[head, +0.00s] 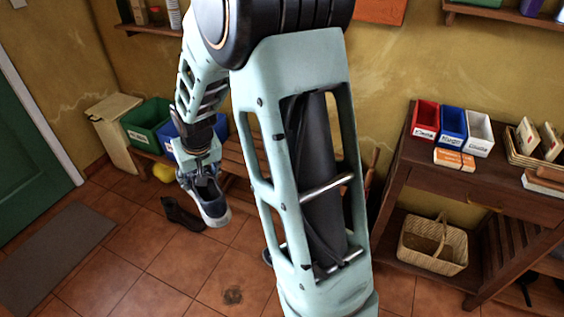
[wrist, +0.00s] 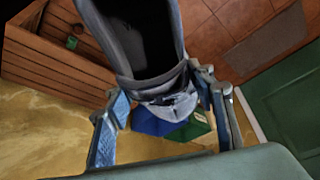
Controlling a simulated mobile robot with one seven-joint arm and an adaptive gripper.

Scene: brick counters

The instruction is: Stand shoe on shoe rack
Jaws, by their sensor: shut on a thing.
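My gripper (head: 201,172) is shut on a blue-grey shoe with a pale sole (head: 213,209) and holds it above the tiled floor. The shoe hangs tilted, toe down and to the right in the head view. In the wrist view the same shoe (wrist: 140,38) sits between my two fingers (wrist: 162,92), gripped at one end, with its dark opening showing. A slatted wooden rack (head: 238,152) stands by the wall behind, partly hidden by my arm. Its slats also show at the upper left of the wrist view (wrist: 55,60). The shoe is apart from the rack.
A dark shoe (head: 182,213) lies on the floor near the held shoe. A wooden counter (head: 447,180) with small bins is at right. A grey mat (head: 55,255) lies by the green door.

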